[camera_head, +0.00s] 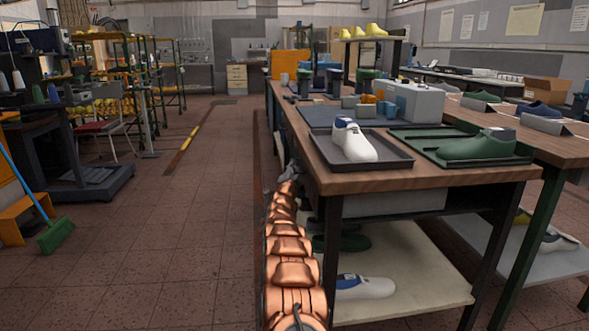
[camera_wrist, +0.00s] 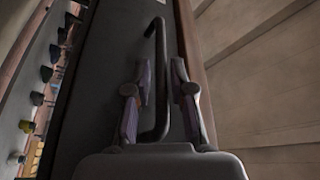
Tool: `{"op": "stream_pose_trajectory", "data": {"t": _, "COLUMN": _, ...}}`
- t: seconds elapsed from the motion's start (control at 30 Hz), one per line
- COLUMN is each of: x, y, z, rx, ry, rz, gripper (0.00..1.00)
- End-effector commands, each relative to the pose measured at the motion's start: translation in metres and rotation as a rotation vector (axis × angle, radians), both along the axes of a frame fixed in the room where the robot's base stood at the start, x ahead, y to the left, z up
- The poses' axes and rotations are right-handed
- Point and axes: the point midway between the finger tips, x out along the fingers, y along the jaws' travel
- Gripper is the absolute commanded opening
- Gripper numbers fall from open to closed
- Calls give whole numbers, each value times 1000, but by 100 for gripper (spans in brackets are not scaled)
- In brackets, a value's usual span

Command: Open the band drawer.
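In the wrist view a dark bent bar handle (camera_wrist: 158,40) stands on a dark, flat front panel (camera_wrist: 110,50), likely the band drawer. My gripper (camera_wrist: 160,64) is open, with one finger on each side of the handle. The handle runs down between the fingers, nearer the left one; I cannot tell whether either finger touches it. In the head view my copper arm runs along the left side of the wooden workbench (camera_head: 430,178), and my gripper (camera_head: 284,168) is mostly hidden at that side. The drawer front and handle cannot be seen there.
On the bench stand a dark tray (camera_head: 400,163) with a white shoe last and a green tray (camera_head: 520,157) with a green one. A lower shelf (camera_head: 430,270) holds more lasts. The aisle floor (camera_head: 190,200) left of my arm is clear; a green broom (camera_head: 55,235) stands far left.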

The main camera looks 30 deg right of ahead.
Motion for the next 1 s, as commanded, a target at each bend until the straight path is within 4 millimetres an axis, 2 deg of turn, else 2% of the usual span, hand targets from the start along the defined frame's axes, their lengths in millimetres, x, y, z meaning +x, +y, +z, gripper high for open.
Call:
{"op": "stream_pose_trajectory", "data": {"t": 0.6, "x": 8, "y": -3, "z": 1, "rx": 1, "ry": 1, "rz": 6, "gripper": 23}}
{"op": "stream_pose_trajectory", "data": {"t": 0.67, "x": 8, "y": -3, "z": 1, "rx": 1, "ry": 1, "rz": 6, "gripper": 19}}
{"op": "stream_pose_trajectory", "data": {"t": 0.83, "x": 8, "y": -3, "z": 1, "rx": 1, "ry": 1, "rz": 6, "gripper": 1}}
{"op": "stream_pose_trajectory", "data": {"t": 1.0, "x": 8, "y": -3, "z": 1, "rx": 1, "ry": 1, "rz": 6, "gripper": 0}}
